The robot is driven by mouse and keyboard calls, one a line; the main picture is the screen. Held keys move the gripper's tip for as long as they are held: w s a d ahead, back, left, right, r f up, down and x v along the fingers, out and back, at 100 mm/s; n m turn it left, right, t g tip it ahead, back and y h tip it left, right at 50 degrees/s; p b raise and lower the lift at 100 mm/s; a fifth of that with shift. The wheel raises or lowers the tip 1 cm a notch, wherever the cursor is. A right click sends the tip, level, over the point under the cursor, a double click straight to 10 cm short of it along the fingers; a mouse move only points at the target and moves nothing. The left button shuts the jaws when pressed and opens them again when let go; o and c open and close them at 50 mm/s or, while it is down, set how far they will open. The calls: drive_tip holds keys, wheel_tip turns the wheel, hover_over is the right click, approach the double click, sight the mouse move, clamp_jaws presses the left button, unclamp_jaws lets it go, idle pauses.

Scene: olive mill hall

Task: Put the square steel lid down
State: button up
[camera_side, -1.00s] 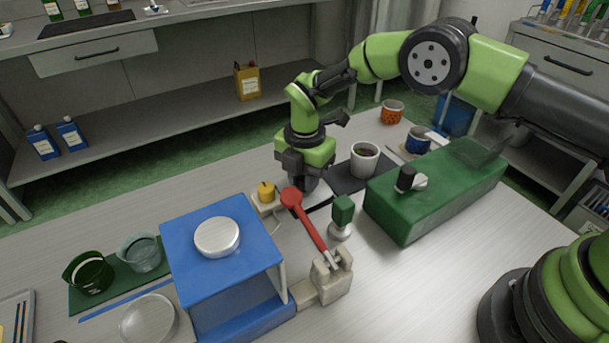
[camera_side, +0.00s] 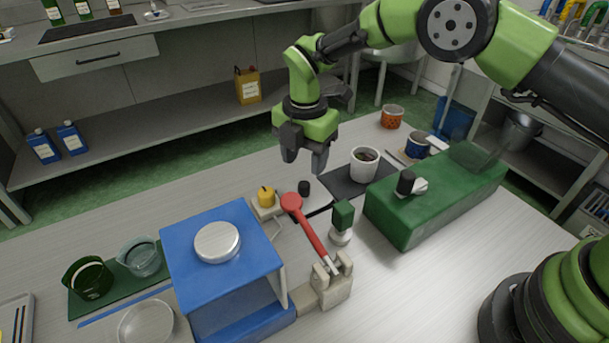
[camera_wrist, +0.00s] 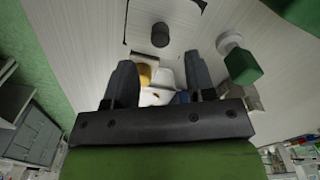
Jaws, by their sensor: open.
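The square steel lid (camera_side: 304,188) shows mostly by its black knob in the side view, low on the bench behind the red lever. Its pale plate blends with the bench top, and a dark line shows along its front edge. The lid's knob (camera_wrist: 160,35) also shows in the wrist view, standing upright on the pale plate. My gripper (camera_side: 304,162) points down above the knob, apart from it. In the wrist view the two fingers of my gripper (camera_wrist: 161,80) are spread with nothing between them.
The red lever (camera_side: 312,228) and a green-handled tool (camera_side: 342,221) stand in front of the lid. A yellow knob (camera_side: 266,195) is to its left, near a blue stand (camera_side: 190,285). A white mug (camera_side: 364,164) and a long green box (camera_side: 410,226) are to the right.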

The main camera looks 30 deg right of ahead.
wheel_tip(320, 180, up, 6)
wheel_tip(320, 180, up, 9)
drive_tip(key=m+t, duration=0.1)
drive_tip(key=m, duration=0.5)
hover_over(305, 183)
drive_tip(key=s+d, duration=0.3)
drive_tip(key=s+d+r+m+t+y, duration=0.2)
drive_tip(key=s+d+r+m, duration=0.2)
drive_tip(key=s+r+m, duration=0.35)
drive_tip(key=s+d+m+t, duration=0.2)
drive_tip(key=s+m, duration=0.5)
drive_tip(key=s, duration=0.1)
drive_tip(key=s+d+m+t, duration=0.1)
drive_tip(key=s+m+t, duration=0.1)
drive_tip(key=s+m, duration=0.5)
drive_tip(key=shift+s+d+r, duration=0.35)
drive_tip(key=shift+s, duration=0.3)
